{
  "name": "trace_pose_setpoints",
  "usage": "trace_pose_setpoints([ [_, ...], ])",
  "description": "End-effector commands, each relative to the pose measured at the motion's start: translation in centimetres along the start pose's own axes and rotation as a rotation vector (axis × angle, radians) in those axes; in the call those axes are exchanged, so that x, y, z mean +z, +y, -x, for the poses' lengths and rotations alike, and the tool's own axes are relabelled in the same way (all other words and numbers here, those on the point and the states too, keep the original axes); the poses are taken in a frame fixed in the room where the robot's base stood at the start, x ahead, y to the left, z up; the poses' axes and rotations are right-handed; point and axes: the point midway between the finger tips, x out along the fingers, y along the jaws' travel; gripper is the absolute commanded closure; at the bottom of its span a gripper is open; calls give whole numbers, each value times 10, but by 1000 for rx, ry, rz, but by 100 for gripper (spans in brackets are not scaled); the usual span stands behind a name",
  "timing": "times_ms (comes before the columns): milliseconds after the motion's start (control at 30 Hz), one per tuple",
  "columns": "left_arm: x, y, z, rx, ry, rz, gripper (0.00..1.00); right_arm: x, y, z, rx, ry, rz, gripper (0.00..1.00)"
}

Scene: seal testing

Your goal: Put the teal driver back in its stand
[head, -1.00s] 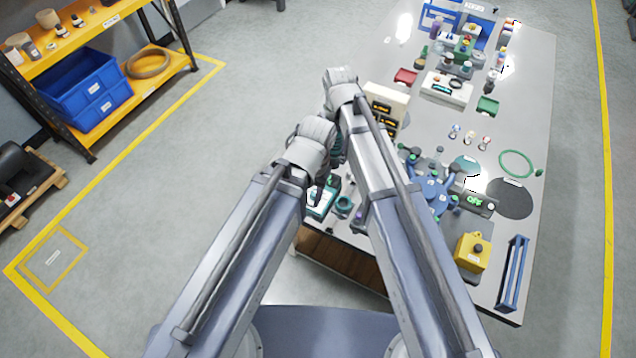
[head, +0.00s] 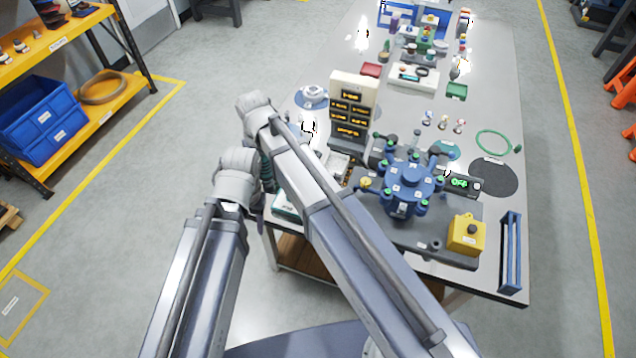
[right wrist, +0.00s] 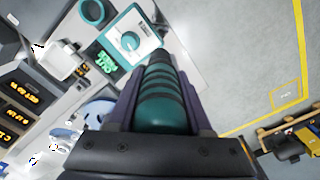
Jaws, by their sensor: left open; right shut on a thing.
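In the right wrist view, my right gripper (right wrist: 166,75) is shut on the teal driver (right wrist: 165,110), a ribbed teal-and-black handle between its dark purple fingers. In the head view, a teal piece (head: 266,172) shows between my wrists and seems to be the driver. My left gripper (head: 256,200) is open, low beside the table's left edge; its fingers are mostly hidden by its wrist. A teal ring (right wrist: 92,12) beside a teal-edged white box (right wrist: 128,40) lies ahead in the right wrist view; I cannot tell whether the ring is the driver's stand.
The grey table (head: 310,235) carries a beige display block (head: 352,108), a blue multi-armed fixture (head: 408,187), a yellow button box (head: 466,234) and a blue rack (head: 511,252). An orange shelf with blue bins (head: 40,120) stands left. The floor between is clear.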

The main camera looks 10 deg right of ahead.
Motion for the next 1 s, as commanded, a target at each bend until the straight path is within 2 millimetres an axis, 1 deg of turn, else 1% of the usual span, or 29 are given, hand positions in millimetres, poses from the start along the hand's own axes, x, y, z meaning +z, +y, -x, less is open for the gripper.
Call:
trace_pose_setpoints([
  [33,-1,1,-13,0,0,-1,50,0,0,-13,0,0,0,100],
  [167,-1,2,-19,0,0,-1,50,1,2,-19,0,0,-5,100],
  [233,-1,2,-22,0,0,-1,50,4,12,-22,0,0,-26,100],
  [267,-1,2,-23,0,0,-1,50,6,19,-23,0,0,-42,100],
  [367,-2,3,-29,0,0,-1,50,17,51,-29,0,0,-116,100],
  [400,-2,3,-32,0,0,-1,50,22,65,-32,0,0,-150,100],
  [500,-2,4,-38,0,0,-1,50,36,98,-38,0,0,-233,100],
  [600,-2,4,-42,0,0,-1,50,49,124,-42,-1,0,-303,100],
  [700,-3,4,-45,0,0,-1,50,58,142,-45,-1,0,-353,100],
  [800,-3,4,-46,0,0,-1,50,63,152,-46,-1,0,-379,100],
  [1000,-3,4,-46,0,0,-1,50,64,154,-47,-1,0,-386,100],
])
